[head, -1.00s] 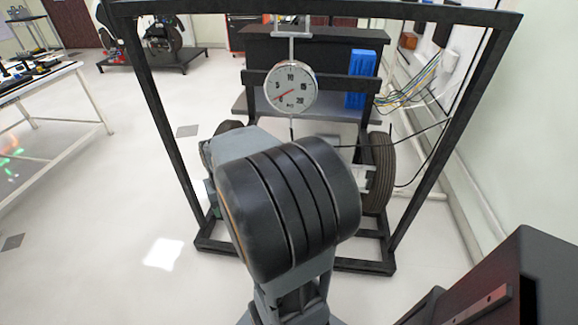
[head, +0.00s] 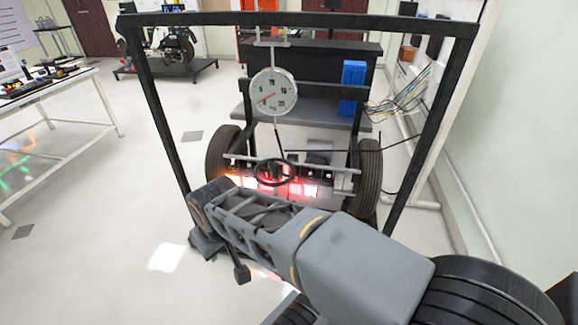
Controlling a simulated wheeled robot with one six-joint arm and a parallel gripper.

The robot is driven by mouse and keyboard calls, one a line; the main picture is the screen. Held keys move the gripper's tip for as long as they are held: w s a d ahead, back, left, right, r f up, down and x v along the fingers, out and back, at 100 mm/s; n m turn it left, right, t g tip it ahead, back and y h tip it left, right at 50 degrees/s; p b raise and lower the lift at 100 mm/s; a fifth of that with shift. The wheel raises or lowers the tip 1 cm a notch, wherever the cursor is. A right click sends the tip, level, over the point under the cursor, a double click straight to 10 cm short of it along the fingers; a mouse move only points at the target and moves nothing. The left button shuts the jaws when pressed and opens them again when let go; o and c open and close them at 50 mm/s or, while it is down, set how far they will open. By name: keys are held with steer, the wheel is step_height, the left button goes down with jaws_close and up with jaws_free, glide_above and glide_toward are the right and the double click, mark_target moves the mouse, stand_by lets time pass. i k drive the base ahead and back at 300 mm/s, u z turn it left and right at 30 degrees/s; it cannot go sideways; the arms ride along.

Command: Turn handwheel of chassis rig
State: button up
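The handwheel (head: 275,172) is a dark round ring on the chassis rig (head: 353,19), below the round dial gauge (head: 273,91). Its rim shows whole in the head view, with red-orange glowing patches just below and behind it. My arm reaches from the bottom right to the left, in front of the rig's lower part. My gripper (head: 238,262) seems to be the dark part at the arm's far left end, below and left of the handwheel and apart from it. Its fingers cannot be made out, so its opening is unclear.
Two tyres (head: 222,152) flank the rig's axle. The black upright frame posts stand at both sides. A blue box (head: 353,80) and loose cables (head: 402,98) are behind. A white table (head: 62,88) stands left. The floor between it and the rig is clear.

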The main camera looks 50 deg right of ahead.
mark_target(273, 165)
steer(key=z, duration=0.85)
steer(key=i, duration=0.65)
steer(key=u, duration=0.4)
